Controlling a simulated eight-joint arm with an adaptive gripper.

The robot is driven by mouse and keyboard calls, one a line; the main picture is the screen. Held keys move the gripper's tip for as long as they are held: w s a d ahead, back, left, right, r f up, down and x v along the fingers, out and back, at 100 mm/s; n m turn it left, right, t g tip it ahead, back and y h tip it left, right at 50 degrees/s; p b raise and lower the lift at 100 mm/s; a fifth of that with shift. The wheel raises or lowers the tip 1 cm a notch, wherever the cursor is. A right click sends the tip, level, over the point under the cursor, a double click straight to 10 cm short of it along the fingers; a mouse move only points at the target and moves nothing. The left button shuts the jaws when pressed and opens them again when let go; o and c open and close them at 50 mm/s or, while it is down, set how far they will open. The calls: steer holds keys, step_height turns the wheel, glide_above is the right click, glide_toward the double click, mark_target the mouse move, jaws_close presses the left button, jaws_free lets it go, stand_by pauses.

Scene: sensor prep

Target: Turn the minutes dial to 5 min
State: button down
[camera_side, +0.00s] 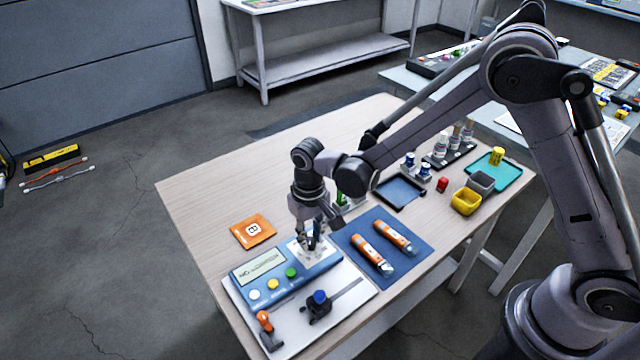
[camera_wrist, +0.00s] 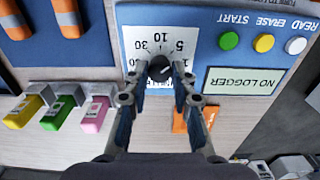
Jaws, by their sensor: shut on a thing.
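The minutes dial (camera_wrist: 159,67) is a small dark round knob on a white scale plate (camera_wrist: 160,22) of the blue logger station (camera_wrist: 208,18). The numbers 5, 10 and 30 show upside down around it in the wrist view. My gripper (camera_wrist: 159,75) has its fingertips on both sides of the knob, closed on it. A small light mark shows on the knob, but its exact setting is hard to read. In the side view my gripper (camera_side: 314,245) points down over the station's white corner, and the knob is hidden behind the fingers.
The station's display reads NO LOGGER (camera_wrist: 241,81). White, yellow and green buttons (camera_side: 291,272) sit beside the dial. An orange card (camera_side: 252,231) lies behind the station. Two orange-and-white loggers (camera_side: 374,259) lie on a blue mat (camera_side: 350,236) at right. Pink, green and yellow pieces (camera_wrist: 57,112) stand nearby.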

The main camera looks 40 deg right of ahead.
mark_target(311, 240)
stand_by(0.3)
steer(key=c, duration=1.1)
jaws_free()
step_height(311, 240, up, 12)
